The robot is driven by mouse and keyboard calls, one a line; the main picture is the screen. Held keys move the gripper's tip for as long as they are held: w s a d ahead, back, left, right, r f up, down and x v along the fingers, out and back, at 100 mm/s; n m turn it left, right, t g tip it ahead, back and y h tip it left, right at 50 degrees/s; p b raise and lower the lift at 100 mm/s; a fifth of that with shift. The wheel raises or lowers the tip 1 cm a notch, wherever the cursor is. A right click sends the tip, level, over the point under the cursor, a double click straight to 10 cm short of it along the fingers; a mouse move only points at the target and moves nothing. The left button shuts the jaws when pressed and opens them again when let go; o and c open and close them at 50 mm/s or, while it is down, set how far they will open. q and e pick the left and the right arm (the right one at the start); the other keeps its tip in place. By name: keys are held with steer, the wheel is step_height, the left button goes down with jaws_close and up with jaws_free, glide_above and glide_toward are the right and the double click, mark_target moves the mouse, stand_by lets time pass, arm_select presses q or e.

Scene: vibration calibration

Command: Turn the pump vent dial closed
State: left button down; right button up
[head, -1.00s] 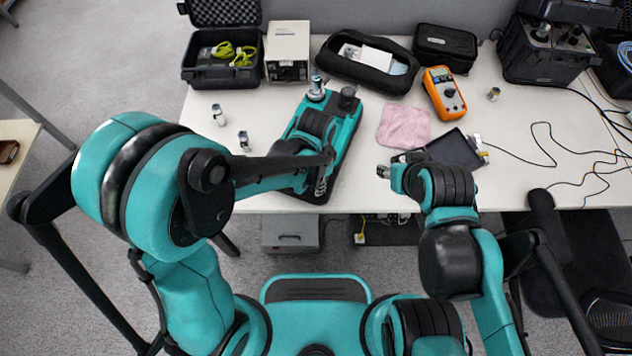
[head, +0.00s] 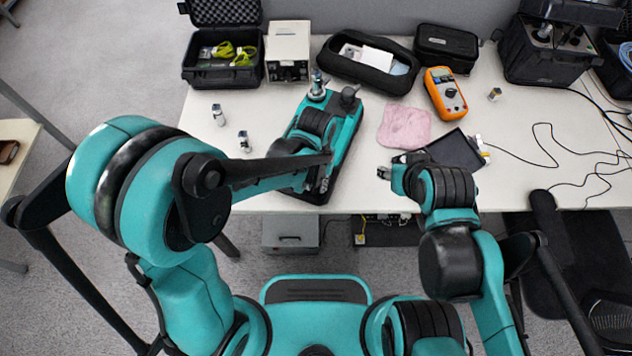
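The teal and black pump (head: 349,122) lies lengthwise on the white table, left of centre. Metal and black fittings stand at its far end. My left forearm and wrist cover much of its near half. My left gripper (head: 324,184) is over the near end of the pump, pointing down; its fingers are too small and covered to tell open from shut. I cannot make out the vent dial; the arm may hide it. My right gripper (head: 383,172) is above the table near its front edge, right of the pump, with nothing visible in it.
A pink cloth (head: 404,127), a dark tray (head: 455,150) and an orange multimeter (head: 445,93) lie to the right. Small metal sensors (head: 245,141) stand left of the pump. Cases and a grey box (head: 288,50) line the back. Cables run across the right side.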

mark_target(315, 185)
arm_select(q)
steer(key=n, duration=0.7)
steer(key=shift+a, duration=0.1)
stand_by(0.5)
steer(key=c, duration=1.3)
jaws_free()
steer(key=shift+c, duration=0.2)
step_height(315, 185, up, 12)
